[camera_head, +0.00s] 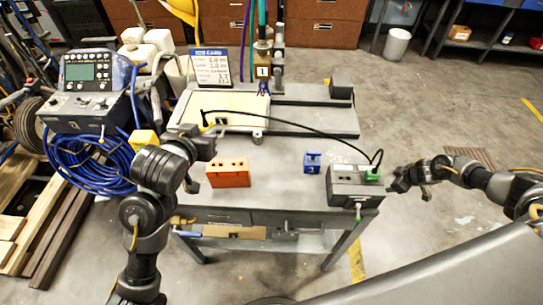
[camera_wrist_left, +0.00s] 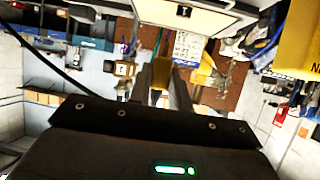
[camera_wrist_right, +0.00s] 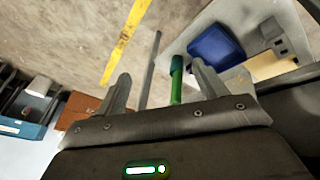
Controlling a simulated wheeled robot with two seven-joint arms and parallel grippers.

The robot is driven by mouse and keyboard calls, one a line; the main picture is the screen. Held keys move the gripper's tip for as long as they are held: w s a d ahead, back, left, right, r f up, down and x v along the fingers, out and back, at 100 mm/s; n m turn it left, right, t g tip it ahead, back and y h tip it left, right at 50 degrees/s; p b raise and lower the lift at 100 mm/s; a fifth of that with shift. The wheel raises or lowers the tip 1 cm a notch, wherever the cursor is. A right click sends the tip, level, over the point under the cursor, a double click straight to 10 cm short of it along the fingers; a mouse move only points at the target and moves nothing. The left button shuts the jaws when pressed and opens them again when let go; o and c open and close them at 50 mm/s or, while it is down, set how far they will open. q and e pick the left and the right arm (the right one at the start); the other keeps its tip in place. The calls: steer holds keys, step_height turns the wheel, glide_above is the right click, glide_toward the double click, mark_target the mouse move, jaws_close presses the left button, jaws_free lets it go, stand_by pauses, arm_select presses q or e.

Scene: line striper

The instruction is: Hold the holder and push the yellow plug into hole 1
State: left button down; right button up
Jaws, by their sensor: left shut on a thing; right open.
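An orange block (camera_head: 228,174) with several dark holes, which looks like the holder, stands on the grey workbench left of centre. I cannot read any hole number. My left gripper (camera_head: 214,130) is behind and above the block, near the white panel, not touching the block. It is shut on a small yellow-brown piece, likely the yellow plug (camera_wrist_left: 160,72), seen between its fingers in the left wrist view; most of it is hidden. My right gripper (camera_head: 396,184) is open and empty just right of the bench's right edge; its fingers also show in the right wrist view (camera_wrist_right: 160,88).
A dark box (camera_head: 345,190) with a green plug (camera_head: 372,175) and black cable stands at the bench's right end. A blue block (camera_head: 312,162) sits left of it. A white panel (camera_head: 238,105) lies behind. Bench between orange and blue blocks is clear.

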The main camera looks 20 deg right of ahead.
steer(key=w+a+r+n+t+y, duration=0.1)
steer(key=w+a+r+t, duration=0.15)
steer(key=w+r, duration=0.35)
steer(key=w+a+r+t+y, duration=0.15)
steer(key=w+a+r, duration=0.25)
steer(key=r, duration=0.4)
steer(key=w+a+r+n+t+y, duration=0.1)
steer(key=w+a+r, duration=0.2)
steer(key=w+r, duration=0.25)
steer(key=w+a+r+n+t+y, duration=0.1)
steer(key=w+a+r+n+y, duration=0.15)
steer(key=a+r, duration=0.5)
steer(key=w+a+r+n+t+y, duration=0.1)
steer(key=w+a+r+y, duration=0.25)
steer(key=r, duration=0.65)
steer(key=n+g+y, duration=0.4)
steer(key=g, duration=0.5)
glide_toward(243, 165)
steer(key=x, duration=1.3)
steer(key=shift+w+d+f, duration=0.15)
steer(key=shift+f, duration=0.2)
steer(key=c, duration=1.4)
